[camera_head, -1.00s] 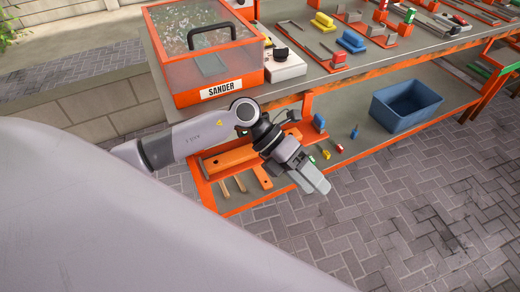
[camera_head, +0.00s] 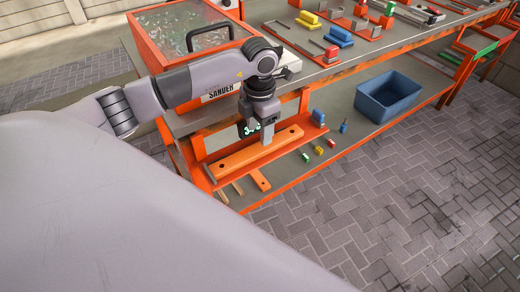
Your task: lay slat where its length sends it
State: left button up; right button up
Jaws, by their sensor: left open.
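My left gripper (camera_head: 266,142) points down in front of the bench edge, over the orange bar with holes (camera_head: 240,160) at the lower shelf. Its fingers are open, and whether they touch the bar I cannot tell. A small dark display with green digits shows beside the wrist. Thin tan strips (camera_head: 237,188) lie at the lower shelf's near left end; whether one is the slat I cannot tell. No slat is clearly seen in the gripper. My right gripper is not in view.
The SANDER box (camera_head: 190,40) stands on the bench top, partly behind my arm. A blue bin (camera_head: 388,97) sits on the lower shelf, with small coloured blocks (camera_head: 319,150) left of it. Racks with red and green ends (camera_head: 484,54) stand at right. Paving in front is clear.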

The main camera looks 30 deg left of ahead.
aim_at(259, 148)
pick_arm(q)
notch_tip(259, 148, down, 6)
jog(key=shift+s+r, duration=0.1)
jog(key=c, duration=0.9)
grip_shut()
jog(key=shift+r, duration=0.15)
